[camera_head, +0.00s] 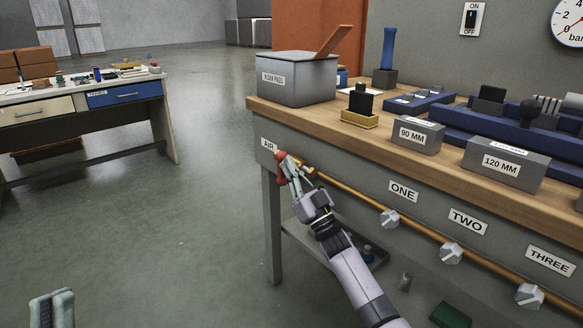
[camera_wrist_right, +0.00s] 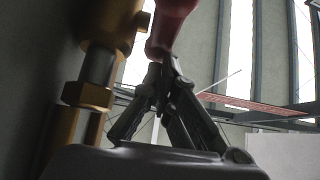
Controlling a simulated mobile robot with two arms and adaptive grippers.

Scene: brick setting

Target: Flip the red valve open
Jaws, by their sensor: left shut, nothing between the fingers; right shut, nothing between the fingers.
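The red valve (camera_head: 281,156) is at the left end of a brass pipe on the bench front, just below the AIR label. In the right wrist view its red handle (camera_wrist_right: 172,20) shows at the top, beside the brass fitting (camera_wrist_right: 112,22). My right gripper (camera_head: 287,168) is at the valve; its fingers hide part of the handle. In the wrist view the shut fingertips (camera_wrist_right: 163,75) lie just below the handle's end; I cannot tell whether they touch. My left gripper (camera_head: 52,300) is shut and empty at the bottom left, far from the valve.
The brass pipe (camera_head: 350,192) runs right along the bench front past several grey knobs. A grey box (camera_head: 297,82) and labelled blocks stand on the wooden benchtop (camera_head: 330,117). Open floor (camera_head: 190,230) lies left of the bench. A second table (camera_head: 85,95) stands further left.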

